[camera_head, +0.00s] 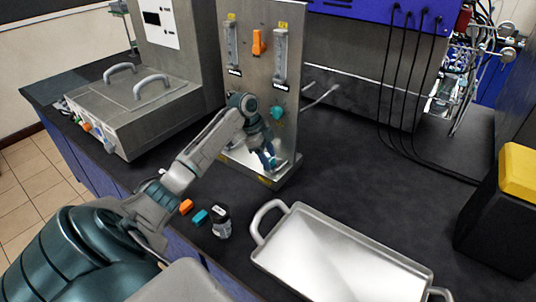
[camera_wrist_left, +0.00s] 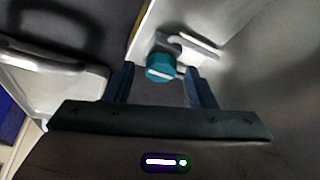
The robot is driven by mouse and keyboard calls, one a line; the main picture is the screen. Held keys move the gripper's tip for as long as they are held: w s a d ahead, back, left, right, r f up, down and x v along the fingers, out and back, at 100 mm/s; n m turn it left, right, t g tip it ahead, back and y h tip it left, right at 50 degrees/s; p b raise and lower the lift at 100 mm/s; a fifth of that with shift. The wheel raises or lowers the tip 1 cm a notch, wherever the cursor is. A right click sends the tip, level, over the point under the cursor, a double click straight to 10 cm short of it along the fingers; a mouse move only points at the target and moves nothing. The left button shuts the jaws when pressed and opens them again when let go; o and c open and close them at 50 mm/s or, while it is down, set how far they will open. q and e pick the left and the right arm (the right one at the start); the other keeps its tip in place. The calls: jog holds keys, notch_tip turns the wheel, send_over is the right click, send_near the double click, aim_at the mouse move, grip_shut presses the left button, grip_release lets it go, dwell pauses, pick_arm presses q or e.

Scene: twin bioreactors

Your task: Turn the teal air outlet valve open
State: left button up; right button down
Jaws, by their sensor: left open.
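The teal air outlet valve (camera_head: 277,113) is a small knob low on the right of the upright metal panel (camera_head: 257,75). In the left wrist view the teal valve (camera_wrist_left: 161,66) shows as a round knob with a pale line across its face. My left gripper (camera_head: 268,160) is in front of the panel, below the valve in the head view. In the wrist view its two fingers are apart, one to each side of the knob, and they do not visibly touch it. Whether the knob is at finger depth I cannot tell. My right gripper is not in view.
An orange valve (camera_head: 259,43) sits higher on the panel between two flow tubes. A metal tray (camera_head: 340,262) stands at the front. Small orange (camera_head: 186,206) and teal (camera_head: 200,217) pieces and a dark bottle (camera_head: 221,222) are near my arm.

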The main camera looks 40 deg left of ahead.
pick_arm(q)
jog(key=c, duration=1)
jog(key=shift+o, duration=0.2)
jog(key=shift+r+n+p, duration=0.2)
jog(key=shift+n+p, duration=0.5)
jog(key=shift+p, duration=0.4)
jog(key=n+y+p, duration=0.1)
jog(key=n+p, duration=0.2)
jog(key=n+t+y+p, duration=0.1)
jog(key=n+p, duration=0.2)
jog(key=p, duration=0.1)
jog(key=n+t+y+p, duration=0.1)
jog(key=n+p, duration=0.2)
jog(key=shift+s+d+r, duration=0.1)
jog(key=shift+d+r, duration=0.05)
jog(key=shift+d, duration=0.2)
jog(key=n+y+p, duration=0.1)
jog(key=n+p, duration=0.1)
jog(key=shift+n, duration=0.3)
jog(key=shift+d+f+n+y, duration=0.1)
jog(key=shift+f+n+y, duration=0.15)
jog(key=shift+n+y, duration=0.4)
jog(key=shift+d+n+y, duration=0.1)
jog(key=shift+n+y, duration=0.35)
jog(key=shift+n, duration=1.3)
